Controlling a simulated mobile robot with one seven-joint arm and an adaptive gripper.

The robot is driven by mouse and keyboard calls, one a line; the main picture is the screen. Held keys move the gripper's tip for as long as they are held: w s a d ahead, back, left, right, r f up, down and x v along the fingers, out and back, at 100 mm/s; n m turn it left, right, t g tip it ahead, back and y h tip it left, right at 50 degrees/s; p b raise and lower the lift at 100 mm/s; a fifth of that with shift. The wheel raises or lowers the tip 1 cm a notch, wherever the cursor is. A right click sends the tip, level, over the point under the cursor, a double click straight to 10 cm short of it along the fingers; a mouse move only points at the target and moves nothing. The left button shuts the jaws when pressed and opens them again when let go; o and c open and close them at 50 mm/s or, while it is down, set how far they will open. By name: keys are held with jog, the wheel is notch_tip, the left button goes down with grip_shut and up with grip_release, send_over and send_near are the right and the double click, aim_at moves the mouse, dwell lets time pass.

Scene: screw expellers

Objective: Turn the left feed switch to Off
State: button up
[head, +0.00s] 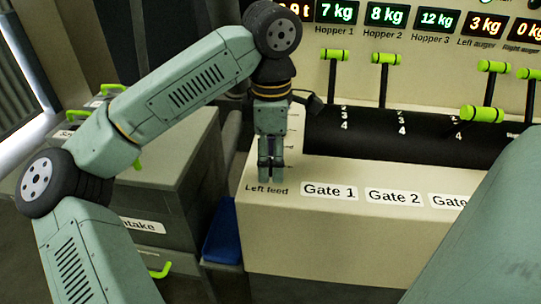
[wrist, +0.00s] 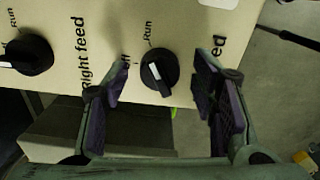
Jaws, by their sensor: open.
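The left feed switch, a round black knob with a white mark (wrist: 158,72), shows in the wrist view on the cream panel. Its white mark sits on its upper-left part; a "Run" label is above it and a partly covered label is to its left. My gripper (wrist: 163,80) is open, one finger on each side of the knob, apart from it. In the head view my gripper (head: 270,172) points down just above the "Left feed" label (head: 266,188) and hides the knob there.
A second knob (wrist: 30,55), by the "Right feed" label, is at the left in the wrist view. In the head view, green-topped levers (head: 384,60) stand to the right. A grey cabinet (head: 185,165) and a blue bin (head: 222,235) are at the left.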

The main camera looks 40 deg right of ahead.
jog(key=shift+f, duration=0.1)
jog(key=shift+c, duration=0.5)
jog(key=c, duration=1.1)
